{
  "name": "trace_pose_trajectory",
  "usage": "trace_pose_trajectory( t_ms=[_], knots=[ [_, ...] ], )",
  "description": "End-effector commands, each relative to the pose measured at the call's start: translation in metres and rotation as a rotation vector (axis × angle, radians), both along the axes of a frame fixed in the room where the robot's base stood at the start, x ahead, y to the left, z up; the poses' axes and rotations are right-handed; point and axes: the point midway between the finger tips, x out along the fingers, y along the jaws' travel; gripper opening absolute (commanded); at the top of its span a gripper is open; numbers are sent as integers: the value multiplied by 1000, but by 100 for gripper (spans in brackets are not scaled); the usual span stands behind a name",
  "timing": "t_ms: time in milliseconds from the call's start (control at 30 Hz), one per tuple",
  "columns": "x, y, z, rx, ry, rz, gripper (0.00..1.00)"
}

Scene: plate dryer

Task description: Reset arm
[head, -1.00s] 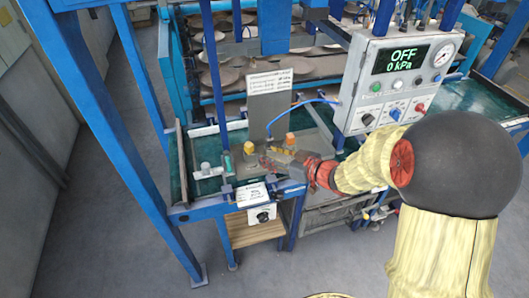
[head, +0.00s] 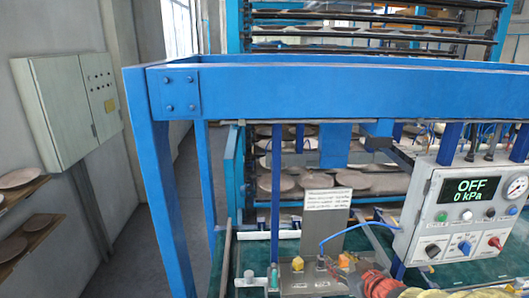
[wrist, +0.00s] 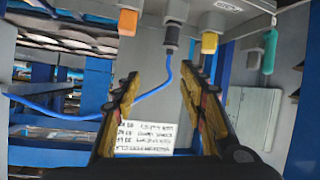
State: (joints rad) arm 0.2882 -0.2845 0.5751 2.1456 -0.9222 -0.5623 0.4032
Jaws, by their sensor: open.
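My gripper (wrist: 163,75) shows in the wrist view with two dark fingers with yellowish inner pads, spread apart. Nothing is between the pads. In the head view only the red and yellow wrist part of my arm (head: 383,284) shows at the bottom edge; the fingers are hard to make out there. The wrist view is upside down, with a white label (wrist: 133,134) behind the fingers. A yellow block (head: 297,263) and an orange block (head: 344,260) stand on the fixture near my arm. A blue hose (head: 345,229) rises between them.
A grey control box (head: 460,212) reading OFF and 0 kPa stands right of the label plate (head: 326,200). A thick blue beam (head: 330,84) crosses above the bench. A grey wall cabinet (head: 72,110) and shelves with plates (head: 20,178) are at the left.

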Motion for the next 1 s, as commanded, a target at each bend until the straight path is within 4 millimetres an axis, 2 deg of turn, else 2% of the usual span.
trace_pose_trajectory(
  t_ms=[33,100,167,300,467,600,700,833,1000],
  knots=[
    [-6,-8,19,-38,5,-63,42],
    [-20,-22,37,-74,35,-155,42],
    [-37,-31,50,-92,70,-228,42],
    [-91,-37,69,-92,179,-359,42],
    [-169,-19,73,-36,347,-426,42],
    [-234,12,68,27,494,-408,42],
    [-268,32,65,62,572,-376,42],
    [-292,46,62,85,627,-348,42],
    [-298,49,61,89,644,-341,42]
  ],
)
